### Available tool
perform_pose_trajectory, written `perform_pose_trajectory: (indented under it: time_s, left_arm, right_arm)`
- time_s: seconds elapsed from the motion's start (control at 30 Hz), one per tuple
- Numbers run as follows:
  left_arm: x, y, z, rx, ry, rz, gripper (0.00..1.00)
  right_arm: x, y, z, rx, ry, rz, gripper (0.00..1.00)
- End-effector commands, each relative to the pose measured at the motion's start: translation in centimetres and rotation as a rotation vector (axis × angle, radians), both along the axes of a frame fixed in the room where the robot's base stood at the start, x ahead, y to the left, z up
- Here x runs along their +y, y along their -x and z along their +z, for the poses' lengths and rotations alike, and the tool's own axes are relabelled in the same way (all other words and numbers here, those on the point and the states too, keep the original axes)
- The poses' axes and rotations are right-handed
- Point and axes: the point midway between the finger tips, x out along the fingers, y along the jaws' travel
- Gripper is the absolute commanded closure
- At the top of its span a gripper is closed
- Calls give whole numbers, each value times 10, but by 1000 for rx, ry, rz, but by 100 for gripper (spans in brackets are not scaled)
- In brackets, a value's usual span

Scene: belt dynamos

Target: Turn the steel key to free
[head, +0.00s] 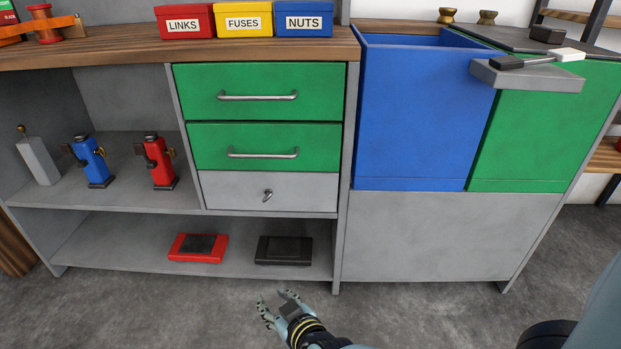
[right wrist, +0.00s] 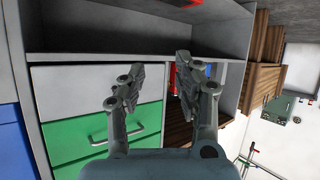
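The small steel key (head: 267,195) sits in the front of the grey bottom drawer (head: 225,190), below two green drawers (head: 258,92). My right gripper (head: 276,296) is open and empty, low in front of the cabinet, below and apart from the key. In the right wrist view, which is turned over, the open fingers (right wrist: 152,72) have the grey drawer (right wrist: 75,85) behind them to the left. I cannot make out the key there; a finger may hide it. My left gripper is not in view.
On the bottom shelf lie a red box (head: 183,257) and a black box (head: 262,262). Blue (head: 95,172) and red (head: 158,165) devices stand on the left shelf. A blue bin (head: 415,120) is at right. The floor in front is clear.

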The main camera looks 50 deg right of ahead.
Motion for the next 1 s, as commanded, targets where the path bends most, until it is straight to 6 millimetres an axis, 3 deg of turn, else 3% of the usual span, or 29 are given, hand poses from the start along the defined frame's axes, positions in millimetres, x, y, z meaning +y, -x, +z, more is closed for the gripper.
perform_pose_trajectory:
  time_s: [0.03, 0.5, 0.7, 1.0]
  left_arm:
    - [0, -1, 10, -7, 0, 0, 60]
    - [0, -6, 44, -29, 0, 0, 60]
    - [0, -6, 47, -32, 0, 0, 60]
    - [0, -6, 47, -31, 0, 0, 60]
  right_arm:
    - [1, 9, 0, 28, -6, 15, 67]
    - [7, 91, -36, 261, -59, 101, 67]
    - [7, 104, -42, 298, -67, 109, 67]
    - [7, 106, -43, 302, -68, 111, 67]
